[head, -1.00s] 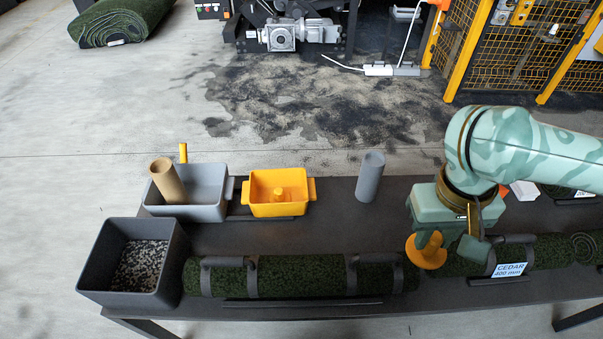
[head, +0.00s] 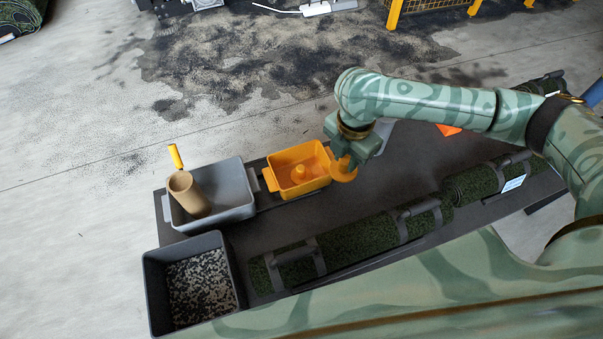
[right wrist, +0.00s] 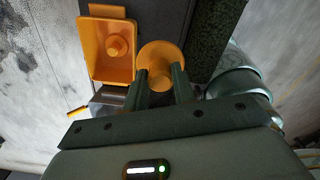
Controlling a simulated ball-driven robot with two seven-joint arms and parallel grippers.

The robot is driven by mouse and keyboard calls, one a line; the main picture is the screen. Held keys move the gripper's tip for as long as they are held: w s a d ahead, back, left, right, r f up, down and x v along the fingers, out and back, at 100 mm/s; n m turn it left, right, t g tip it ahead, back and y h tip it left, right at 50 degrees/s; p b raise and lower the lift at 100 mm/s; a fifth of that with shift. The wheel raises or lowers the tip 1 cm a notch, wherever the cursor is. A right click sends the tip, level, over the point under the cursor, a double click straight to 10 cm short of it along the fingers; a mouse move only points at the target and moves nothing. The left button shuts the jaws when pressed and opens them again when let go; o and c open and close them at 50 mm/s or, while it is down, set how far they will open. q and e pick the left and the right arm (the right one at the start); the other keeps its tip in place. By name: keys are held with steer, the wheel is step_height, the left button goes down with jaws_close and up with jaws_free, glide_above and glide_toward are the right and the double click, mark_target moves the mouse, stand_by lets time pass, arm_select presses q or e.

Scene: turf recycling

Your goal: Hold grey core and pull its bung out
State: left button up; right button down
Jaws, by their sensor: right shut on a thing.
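My right gripper (head: 347,162) is shut on an orange flanged bung (head: 343,172), held just right of the orange tray. In the right wrist view the bung (right wrist: 161,58) sits between the two fingers. The orange tray (head: 275,160) has another orange bung (head: 299,172) standing in it; both also show in the right wrist view. The grey core (head: 384,132) seems to stand behind my right gripper, mostly hidden, so I cannot tell the state of its end. My left gripper is out of view.
A grey tray (head: 238,210) with a tan core (head: 187,194) stands left of the orange tray. A dark bin of granules (head: 152,285) is at the front left. Turf rolls (head: 365,238) lie in holders along the front. The middle of the table is clear.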

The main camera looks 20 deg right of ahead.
steer(key=shift+d+f+n, duration=0.1)
steer(key=shift+f+n, duration=0.45)
steer(key=shift+n, duration=0.55)
steer(key=w+a+f+b, duration=0.2)
steer(key=w+f+b, duration=0.1)
steer(key=w+a+f+b, duration=0.2)
steer(key=w+f, duration=0.1)
steer(key=w, duration=0.1)
steer(key=w+a+f+b, duration=0.2)
steer(key=w+f+b, duration=0.1)
steer(key=w, duration=0.1)
steer(key=shift+w+a+f+b, duration=0.15)
steer(key=shift+w+f+b, duration=0.1)
steer(key=shift+b, duration=0.1)
steer(key=shift+w+a+f, duration=0.1)
steer(key=shift+f, duration=0.2)
step_height(320, 180, down, 3)
steer(key=shift+w+a+r+b, duration=0.1)
steer(key=shift+w+b, duration=0.05)
steer(key=shift+b, duration=0.9)
steer(key=shift+f, duration=0.35)
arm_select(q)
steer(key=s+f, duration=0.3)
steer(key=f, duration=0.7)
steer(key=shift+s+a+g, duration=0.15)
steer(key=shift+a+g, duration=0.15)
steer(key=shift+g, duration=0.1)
arm_select(e)
steer(key=shift+r, duration=0.2)
